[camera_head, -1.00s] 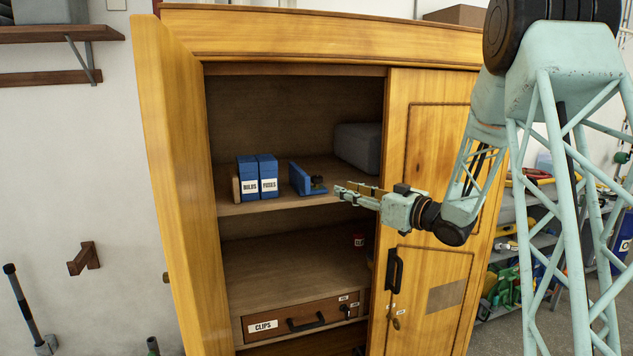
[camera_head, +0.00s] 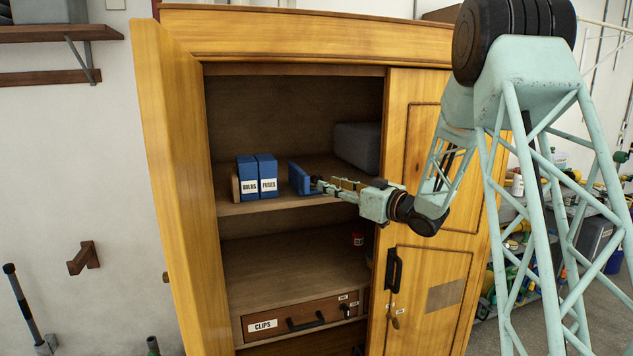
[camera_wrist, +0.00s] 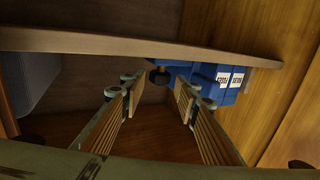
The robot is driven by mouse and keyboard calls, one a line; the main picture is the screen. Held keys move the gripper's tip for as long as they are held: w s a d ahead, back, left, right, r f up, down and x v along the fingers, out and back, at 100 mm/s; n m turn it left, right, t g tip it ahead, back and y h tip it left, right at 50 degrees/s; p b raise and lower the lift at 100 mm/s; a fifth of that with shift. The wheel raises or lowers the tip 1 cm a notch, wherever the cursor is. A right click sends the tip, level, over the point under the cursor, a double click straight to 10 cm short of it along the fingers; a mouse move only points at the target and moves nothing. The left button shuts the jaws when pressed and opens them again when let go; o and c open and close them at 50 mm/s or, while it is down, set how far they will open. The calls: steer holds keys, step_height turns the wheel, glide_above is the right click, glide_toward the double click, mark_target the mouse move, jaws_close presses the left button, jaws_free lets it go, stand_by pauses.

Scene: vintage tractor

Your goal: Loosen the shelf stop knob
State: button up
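The blue shelf stop (camera_head: 299,179) stands on the upper cabinet shelf, right of two blue boxes. Its dark round knob (camera_wrist: 160,77) shows in the wrist view, attached to the blue stop (camera_wrist: 178,67). In the head view the knob is hidden behind my fingertips. My gripper (camera_head: 318,184) reaches in from the right, with its tips close to the stop. In the wrist view my gripper (camera_wrist: 158,92) is open, one finger on each side of the knob's line, and nothing is held. I cannot tell whether the fingertips surround the knob or stop just short of it.
Blue boxes labelled BULBS (camera_head: 248,178) and FUSES (camera_head: 267,176) stand left of the stop. A grey box (camera_head: 358,148) sits behind my gripper on the right. The upper shelf's edge (camera_head: 270,206) runs below, and the closed right door (camera_head: 430,125) is beside my arm.

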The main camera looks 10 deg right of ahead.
mark_target(317, 180)
steer(key=shift+x, duration=3.55)
steer(key=shift+c, duration=0.9)
steer(key=shift+p, duration=0.3)
steer(key=c, duration=0.4)
